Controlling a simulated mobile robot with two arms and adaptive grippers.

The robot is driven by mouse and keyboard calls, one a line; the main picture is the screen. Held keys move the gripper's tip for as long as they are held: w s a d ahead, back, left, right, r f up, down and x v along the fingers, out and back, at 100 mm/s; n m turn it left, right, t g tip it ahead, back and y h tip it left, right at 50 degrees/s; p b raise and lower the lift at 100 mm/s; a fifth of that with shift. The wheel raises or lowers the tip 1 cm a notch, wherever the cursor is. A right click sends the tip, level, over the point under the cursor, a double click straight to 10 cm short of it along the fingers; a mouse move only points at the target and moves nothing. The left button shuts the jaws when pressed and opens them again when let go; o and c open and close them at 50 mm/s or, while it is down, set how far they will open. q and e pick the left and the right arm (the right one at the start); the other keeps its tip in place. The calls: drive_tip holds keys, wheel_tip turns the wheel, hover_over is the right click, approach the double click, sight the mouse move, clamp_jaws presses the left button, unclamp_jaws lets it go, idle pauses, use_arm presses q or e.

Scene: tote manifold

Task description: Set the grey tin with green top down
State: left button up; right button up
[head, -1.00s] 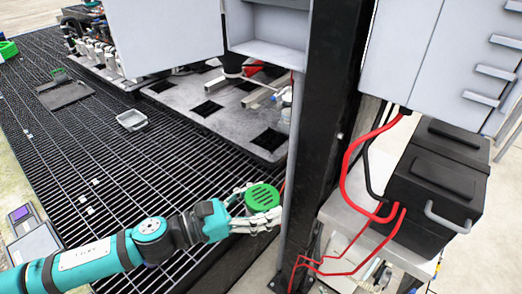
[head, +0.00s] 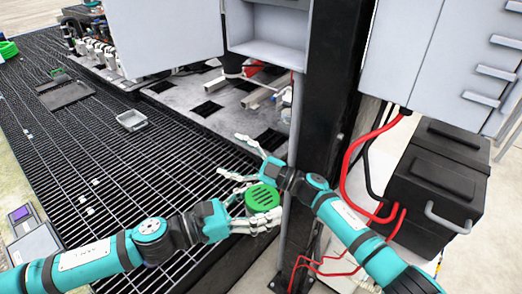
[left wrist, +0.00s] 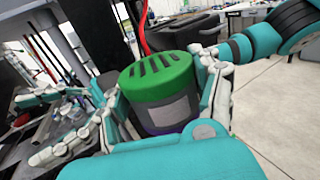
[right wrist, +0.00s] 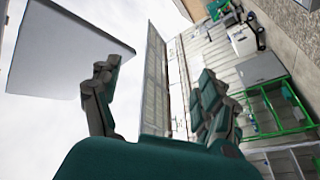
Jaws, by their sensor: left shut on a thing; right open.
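The grey tin with green top (head: 263,197) is held by my left gripper (head: 258,208), in front of the black post and over the right edge of the dark grating. In the left wrist view the tin (left wrist: 160,82) stands nearly upright between the fingers, its slotted green lid up and its grey body partly hidden. My left gripper (left wrist: 160,105) is shut on it. My right gripper (head: 234,158) is open and empty, just beyond the tin over the grating. Its spread fingers also show in the right wrist view (right wrist: 157,78).
The black post (head: 326,130) stands close to the right arm. A black box (head: 437,180) with red cables is at the right. A small grey tray (head: 131,120) sits on the grating (head: 110,165), which has wide free room at the left. Grey cabinets hang above.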

drive_tip(key=s+a+r+n+g+h, duration=0.2)
drive_tip(key=s+a+r+n+g, duration=0.4)
drive_tip(key=s+r+n+g, duration=0.45)
drive_tip(key=n+t+h, duration=0.5)
drive_tip(key=h, duration=1.3)
approach(261, 197)
drive_tip(key=shift+m+g, duration=0.25)
drive_tip(key=f, duration=1)
drive_tip(key=shift+w+d+f, duration=0.1)
drive_tip(key=shift+w+f, duration=0.1)
drive_tip(key=shift+f, duration=0.05)
drive_tip(key=shift+c, duration=0.2)
